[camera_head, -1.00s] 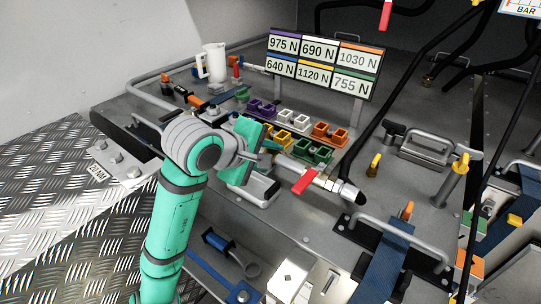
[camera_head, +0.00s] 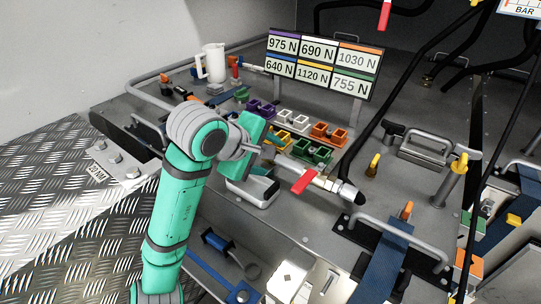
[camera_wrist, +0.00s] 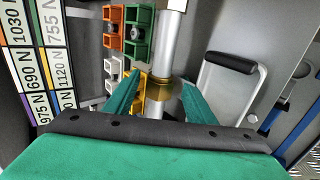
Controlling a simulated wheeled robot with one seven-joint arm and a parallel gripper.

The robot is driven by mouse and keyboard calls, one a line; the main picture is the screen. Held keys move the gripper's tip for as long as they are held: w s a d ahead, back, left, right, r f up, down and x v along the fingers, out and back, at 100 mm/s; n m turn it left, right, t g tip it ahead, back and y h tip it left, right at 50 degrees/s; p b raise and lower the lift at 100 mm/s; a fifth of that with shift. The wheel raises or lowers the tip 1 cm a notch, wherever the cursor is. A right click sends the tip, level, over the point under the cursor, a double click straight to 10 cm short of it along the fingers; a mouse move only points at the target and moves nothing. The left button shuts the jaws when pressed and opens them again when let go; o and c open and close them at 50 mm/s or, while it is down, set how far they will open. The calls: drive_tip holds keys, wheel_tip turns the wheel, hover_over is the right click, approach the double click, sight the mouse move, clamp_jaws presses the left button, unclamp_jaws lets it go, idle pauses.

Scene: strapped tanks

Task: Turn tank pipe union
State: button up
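The pipe union, a brass-coloured ring (camera_wrist: 165,93) on a grey metal pipe (camera_wrist: 167,50), shows in the wrist view between the two green fingers of my gripper (camera_wrist: 161,84). The fingers are apart, one on each side of the union. A narrow gap shows on the left; I cannot tell whether the right finger touches. In the head view my gripper (camera_head: 262,150) is over the left end of the pipe and hides the union there.
Green blocks (camera_head: 311,151), orange blocks (camera_head: 328,133) and yellow blocks (camera_head: 291,141) stand close behind the pipe. A force label board (camera_head: 320,64) rises behind them. A black-gripped handle (camera_wrist: 231,62) lies right of the fingers. A blue strap (camera_head: 385,265) is at the front right.

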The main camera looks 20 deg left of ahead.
drive_tip(key=shift+v, duration=4.05)
drive_tip(key=o, duration=0.6)
drive_tip(key=shift+c, duration=0.2)
drive_tip(key=shift+w, duration=0.1)
drive_tip(key=v, duration=1.1)
